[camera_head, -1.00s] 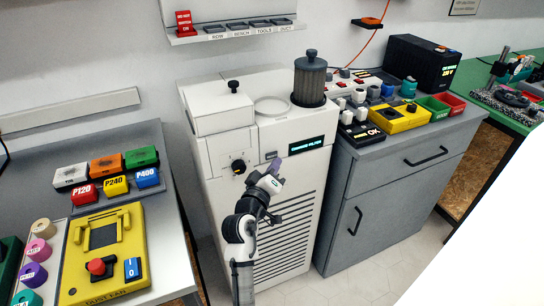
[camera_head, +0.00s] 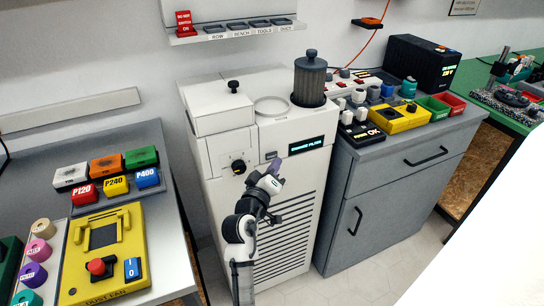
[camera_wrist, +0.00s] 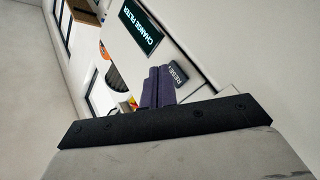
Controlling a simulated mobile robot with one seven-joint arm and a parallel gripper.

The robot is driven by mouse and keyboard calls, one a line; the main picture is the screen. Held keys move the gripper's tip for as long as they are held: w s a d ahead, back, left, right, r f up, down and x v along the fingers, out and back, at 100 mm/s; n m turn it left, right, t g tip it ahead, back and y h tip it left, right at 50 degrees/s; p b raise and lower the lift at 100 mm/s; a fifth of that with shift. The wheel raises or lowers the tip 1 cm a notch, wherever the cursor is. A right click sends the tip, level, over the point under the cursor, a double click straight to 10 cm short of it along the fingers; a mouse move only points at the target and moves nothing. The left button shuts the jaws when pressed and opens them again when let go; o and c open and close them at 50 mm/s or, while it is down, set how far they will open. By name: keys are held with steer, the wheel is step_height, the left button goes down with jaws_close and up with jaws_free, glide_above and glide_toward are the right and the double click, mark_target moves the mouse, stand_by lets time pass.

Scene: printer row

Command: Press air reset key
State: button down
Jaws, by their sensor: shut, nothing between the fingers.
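The air cleaner (camera_head: 255,180) is a tall white cabinet with a slatted front. Its display (camera_head: 306,145) reads "CHANGE FILTER"; the display also shows in the wrist view (camera_wrist: 142,25). A grey key marked RESET (camera_wrist: 178,74) is beside the display. In the head view the small key (camera_head: 271,156) is just above my fingertips. My gripper (camera_head: 276,165) is shut and empty in front of the panel. In the wrist view its purple fingers (camera_wrist: 158,86) lie close beside the RESET key. I cannot tell whether they touch it.
A filter canister (camera_head: 310,80) and a white ring (camera_head: 272,106) are on top. A grey cabinet (camera_head: 400,185) stands at right, a bench with a yellow dust fan box (camera_head: 104,255) at left.

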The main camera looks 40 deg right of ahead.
steer(key=shift+w, duration=0.1)
stand_by(0.4)
steer(key=shift+w+d, duration=0.15)
steer(key=shift+w, duration=0.15)
steer(key=shift+w+b, duration=0.35)
stand_by(0.5)
steer(key=shift+s, duration=0.75)
steer(key=s+p, duration=0.1)
steer(key=s, duration=0.1)
steer(key=s+a, duration=0.1)
steer(key=s, duration=0.2)
steer(key=shift+a+p, duration=0.2)
steer(key=shift+p, duration=0.2)
stand_by(0.9)
